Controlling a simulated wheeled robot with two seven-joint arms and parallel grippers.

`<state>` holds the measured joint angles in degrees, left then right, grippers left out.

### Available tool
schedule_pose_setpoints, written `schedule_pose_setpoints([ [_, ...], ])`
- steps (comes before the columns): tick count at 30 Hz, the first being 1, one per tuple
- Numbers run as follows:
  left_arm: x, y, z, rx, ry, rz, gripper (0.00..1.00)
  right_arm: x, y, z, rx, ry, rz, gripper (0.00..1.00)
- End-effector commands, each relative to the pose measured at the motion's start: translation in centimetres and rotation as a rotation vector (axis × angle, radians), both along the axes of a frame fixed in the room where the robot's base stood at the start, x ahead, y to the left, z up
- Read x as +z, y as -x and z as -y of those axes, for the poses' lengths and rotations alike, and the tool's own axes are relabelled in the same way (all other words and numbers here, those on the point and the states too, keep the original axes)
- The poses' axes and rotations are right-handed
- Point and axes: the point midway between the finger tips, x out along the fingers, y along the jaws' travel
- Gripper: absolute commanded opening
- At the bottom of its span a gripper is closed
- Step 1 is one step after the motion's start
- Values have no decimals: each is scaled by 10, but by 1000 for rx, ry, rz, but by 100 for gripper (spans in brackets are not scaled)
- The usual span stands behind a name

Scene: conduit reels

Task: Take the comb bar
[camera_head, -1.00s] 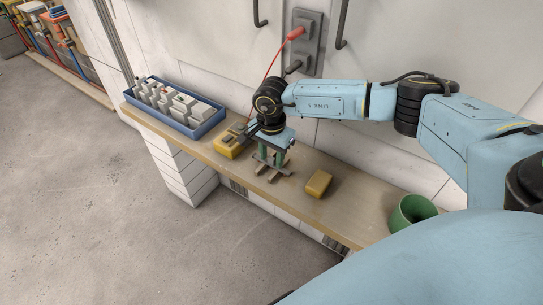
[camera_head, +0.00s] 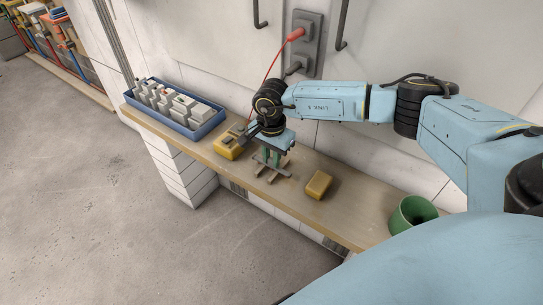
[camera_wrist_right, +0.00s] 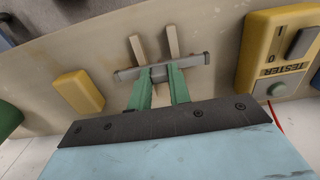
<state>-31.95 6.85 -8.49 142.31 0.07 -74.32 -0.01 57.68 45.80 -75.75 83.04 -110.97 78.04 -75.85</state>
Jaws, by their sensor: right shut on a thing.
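The comb bar (camera_wrist_right: 190,62) is a grey bar in the right wrist view. It lies crosswise between the green fingertips of my right gripper (camera_wrist_right: 161,80), which is shut on it near its middle. Two tan wooden strips (camera_wrist_right: 137,48) show beyond the bar. In the head view my right gripper (camera_head: 273,158) points down over the shelf, with the grey bar (camera_head: 281,171) at its fingertips, just above or on the strips. I cannot tell whether bar and strips touch. My left gripper is not in view.
On the narrow wooden shelf (camera_head: 340,215) a yellow tester (camera_head: 226,146) stands close left of the gripper. A yellow block (camera_head: 319,184) and a green cup (camera_head: 412,213) are to the right. A blue tray (camera_head: 207,128) is far left. A red cable (camera_head: 275,58) hangs behind.

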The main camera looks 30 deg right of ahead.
Motion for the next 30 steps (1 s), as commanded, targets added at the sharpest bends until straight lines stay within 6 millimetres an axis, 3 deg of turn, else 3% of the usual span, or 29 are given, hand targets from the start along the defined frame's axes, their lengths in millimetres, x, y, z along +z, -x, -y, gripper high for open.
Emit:
schedule_pose_setpoints([
  [30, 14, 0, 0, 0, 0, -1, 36, 18, 0, 0, 0, 0, 1, 0],
])
